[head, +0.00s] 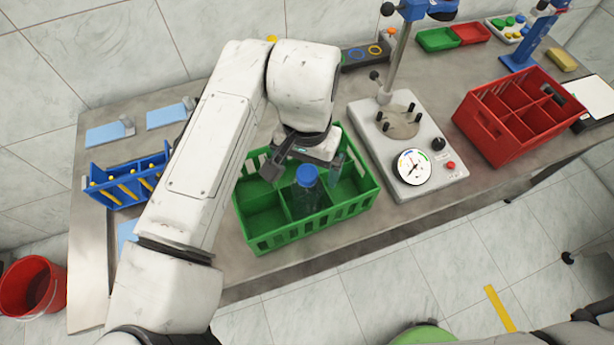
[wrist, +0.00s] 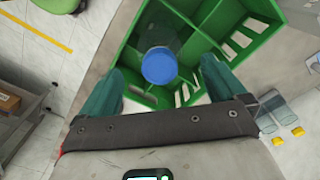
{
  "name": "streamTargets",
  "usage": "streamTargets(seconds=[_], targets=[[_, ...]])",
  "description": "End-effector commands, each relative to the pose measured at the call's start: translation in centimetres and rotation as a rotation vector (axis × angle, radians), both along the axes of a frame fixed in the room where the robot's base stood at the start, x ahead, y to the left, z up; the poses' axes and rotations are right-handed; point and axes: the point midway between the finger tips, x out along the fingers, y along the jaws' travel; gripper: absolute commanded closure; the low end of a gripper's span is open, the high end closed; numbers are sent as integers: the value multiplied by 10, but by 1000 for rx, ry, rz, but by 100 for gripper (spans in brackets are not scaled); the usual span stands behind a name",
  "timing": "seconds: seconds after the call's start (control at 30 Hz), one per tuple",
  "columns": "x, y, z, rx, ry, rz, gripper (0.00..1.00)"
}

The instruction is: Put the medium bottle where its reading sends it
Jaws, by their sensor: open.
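A clear bottle with a blue cap (head: 306,176) stands in a compartment of the green crate (head: 262,243), near its middle. It also shows in the wrist view (wrist: 159,65), cap towards the camera. My gripper (head: 304,172) is over the crate, around the level of the cap. In the wrist view its two teal fingers (wrist: 160,85) are spread wide, one on each side of the cap with gaps between. It holds nothing. The tester (head: 412,167) with a round dial stands right of the green crate; I cannot make out its reading.
A red crate (head: 482,128) with compartments stands at the right. A blue rack (head: 97,168) with yellow-tipped items is at the left. Small green (head: 437,40) and red (head: 470,33) trays lie at the back. Clear bottles with yellow caps (wrist: 298,131) lie beside the crate in the wrist view.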

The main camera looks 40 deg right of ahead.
Motion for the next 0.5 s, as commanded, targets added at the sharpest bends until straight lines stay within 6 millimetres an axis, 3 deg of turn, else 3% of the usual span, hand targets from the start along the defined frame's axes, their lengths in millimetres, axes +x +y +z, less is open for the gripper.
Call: streamTargets(seconds=[0.2, 0.5], targets=[[0, 0, 34, 1, -1, -1, 2], [0, 0, 47, 1, 1, -1, 2]])
